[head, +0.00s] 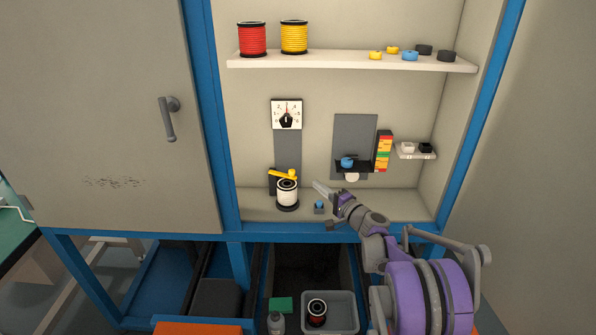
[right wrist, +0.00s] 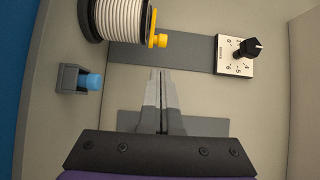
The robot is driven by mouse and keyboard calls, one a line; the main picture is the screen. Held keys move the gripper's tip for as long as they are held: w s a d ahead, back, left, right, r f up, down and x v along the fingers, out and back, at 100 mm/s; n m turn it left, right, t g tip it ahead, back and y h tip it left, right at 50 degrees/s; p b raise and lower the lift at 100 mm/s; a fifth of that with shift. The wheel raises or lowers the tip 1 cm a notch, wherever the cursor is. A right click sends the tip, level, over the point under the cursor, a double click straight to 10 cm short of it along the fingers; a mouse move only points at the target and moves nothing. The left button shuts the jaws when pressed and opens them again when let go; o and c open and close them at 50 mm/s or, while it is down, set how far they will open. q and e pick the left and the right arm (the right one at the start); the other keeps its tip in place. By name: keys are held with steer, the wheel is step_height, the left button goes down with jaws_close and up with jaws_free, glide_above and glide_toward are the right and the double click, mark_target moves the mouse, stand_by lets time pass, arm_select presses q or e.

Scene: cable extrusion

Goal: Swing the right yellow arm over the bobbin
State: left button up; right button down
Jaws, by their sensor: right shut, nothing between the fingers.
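The white bobbin (head: 287,194) with black flanges stands upright on the cabinet's lower ledge; it also shows at the upper left of the right wrist view (right wrist: 118,16). A yellow arm (head: 281,173) with a round knob lies by the bobbin's top; its knob end also shows in the right wrist view (right wrist: 158,41). I see only one yellow arm, and cannot tell whether it is over or behind the bobbin. My right gripper (head: 317,186) is shut and empty, right of the bobbin and apart from the arm; its fingertips show in the right wrist view (right wrist: 161,73). My left gripper is out of view.
A blue button (head: 319,204) sits on the ledge between bobbin and gripper. A dial (head: 287,114) is above the bobbin. A dark grey panel (head: 352,135) with a blue piece (head: 347,161) is to the right. A grey bin (head: 343,303) stands below.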

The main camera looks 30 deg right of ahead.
steer(key=shift+d, duration=0.1)
steer(key=shift+s, duration=0.1)
steer(key=w, duration=1)
steer(key=shift+a, duration=0.45)
steer(key=shift+a, duration=0.1)
